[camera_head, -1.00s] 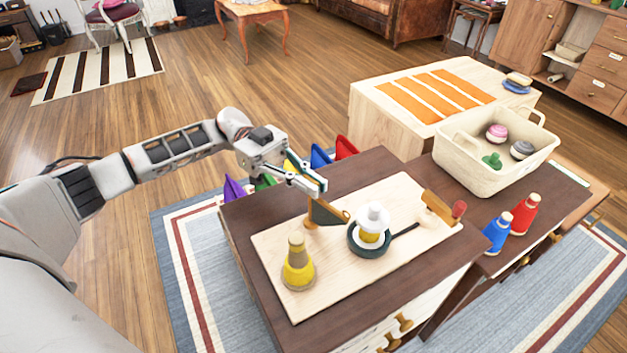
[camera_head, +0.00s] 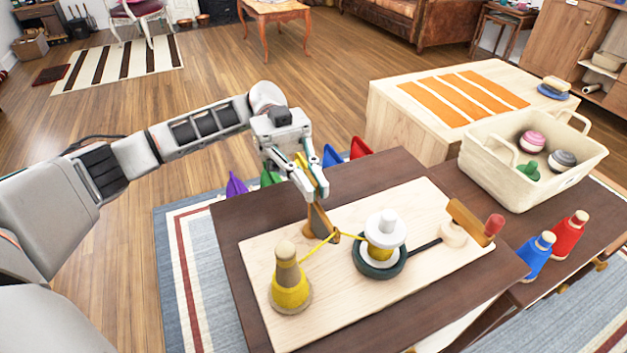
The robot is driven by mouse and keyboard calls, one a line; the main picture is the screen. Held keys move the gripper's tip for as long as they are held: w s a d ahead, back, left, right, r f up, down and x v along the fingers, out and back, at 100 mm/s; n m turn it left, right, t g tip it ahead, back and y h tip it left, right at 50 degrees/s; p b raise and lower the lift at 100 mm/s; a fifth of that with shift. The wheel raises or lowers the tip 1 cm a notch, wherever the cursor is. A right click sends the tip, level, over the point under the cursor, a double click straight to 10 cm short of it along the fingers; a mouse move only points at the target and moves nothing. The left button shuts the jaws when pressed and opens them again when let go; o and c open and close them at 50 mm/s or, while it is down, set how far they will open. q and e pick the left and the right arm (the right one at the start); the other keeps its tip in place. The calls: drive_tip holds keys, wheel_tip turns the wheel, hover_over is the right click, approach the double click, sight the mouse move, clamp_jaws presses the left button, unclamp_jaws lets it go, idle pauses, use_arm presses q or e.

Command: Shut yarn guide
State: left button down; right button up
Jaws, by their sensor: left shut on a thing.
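The yarn guide (camera_head: 320,224) is a small brown wooden upright on the pale board, with a short piece at its right side. My left gripper (camera_head: 309,198) is at its top, shut on it; the fingers hide its upper part. Yellow yarn (camera_head: 347,236) runs from the yellow cone (camera_head: 291,290) past the guide to the white and yellow bobbin (camera_head: 384,238) on a dark round base. The exact contact between yarn and guide is too small to tell. My right gripper is not in view.
The pale board (camera_head: 350,300) lies on a dark tabletop. A wooden crank with a red knob (camera_head: 494,225) stands at its right. Blue (camera_head: 537,257) and red (camera_head: 568,236) cones and a cream basket (camera_head: 500,176) are further right.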

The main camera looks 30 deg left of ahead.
use_arm(q)
drive_tip(key=c, duration=2.2)
unclamp_jaws()
drive_tip(key=shift+v, duration=3.75)
drive_tip(key=shift+r, duration=0.1)
